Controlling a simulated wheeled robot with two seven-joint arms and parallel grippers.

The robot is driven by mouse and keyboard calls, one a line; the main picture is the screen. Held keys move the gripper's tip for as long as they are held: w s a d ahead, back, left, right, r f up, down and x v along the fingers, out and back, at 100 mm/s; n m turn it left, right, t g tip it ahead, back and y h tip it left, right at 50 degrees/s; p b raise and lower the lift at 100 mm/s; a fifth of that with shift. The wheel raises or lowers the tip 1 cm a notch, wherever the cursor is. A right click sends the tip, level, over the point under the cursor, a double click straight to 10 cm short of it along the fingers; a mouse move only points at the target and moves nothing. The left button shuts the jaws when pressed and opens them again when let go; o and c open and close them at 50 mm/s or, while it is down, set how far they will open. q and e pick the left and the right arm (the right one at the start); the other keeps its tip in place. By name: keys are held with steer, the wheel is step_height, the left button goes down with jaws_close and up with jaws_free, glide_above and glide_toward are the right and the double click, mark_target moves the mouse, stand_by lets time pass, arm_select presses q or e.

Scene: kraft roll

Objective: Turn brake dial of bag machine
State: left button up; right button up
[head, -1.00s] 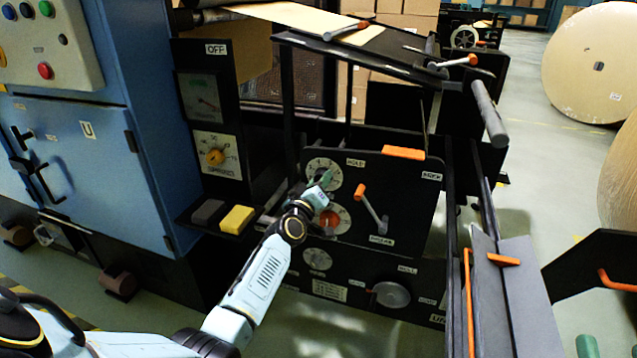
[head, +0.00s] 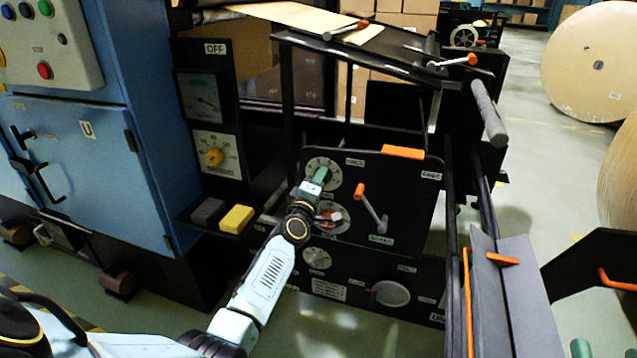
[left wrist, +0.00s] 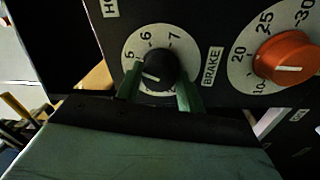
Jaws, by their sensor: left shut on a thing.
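The brake dial is a black knob (left wrist: 160,68) with a white pointer line, on a pale round scale (left wrist: 133,48) marked 5, 6, 7. The label BRAKE (left wrist: 212,66) sits beside it. In the left wrist view the pointer points left, a little below the 5. My left gripper (left wrist: 160,92) has its green fingers on both sides of the knob, shut on it. In the head view the left gripper (head: 321,176) covers the knob, and the scale (head: 334,171) shows around it. A small green tip (head: 582,348) at the bottom right edge may be my right gripper.
An orange-red knob (left wrist: 287,57) on a larger scale is right beside the brake dial. An orange-tipped lever (head: 371,208) stands out right of the dials. A yellow block (head: 236,218) lies on a ledge to the left. A grey flat panel (head: 515,280) is at right.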

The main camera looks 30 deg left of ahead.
arm_select(q)
steer(key=shift+r, duration=0.15)
steer(key=o, duration=0.9)
steer(key=shift+o, duration=0.4)
arm_select(e)
steer(key=shift+r, duration=0.15)
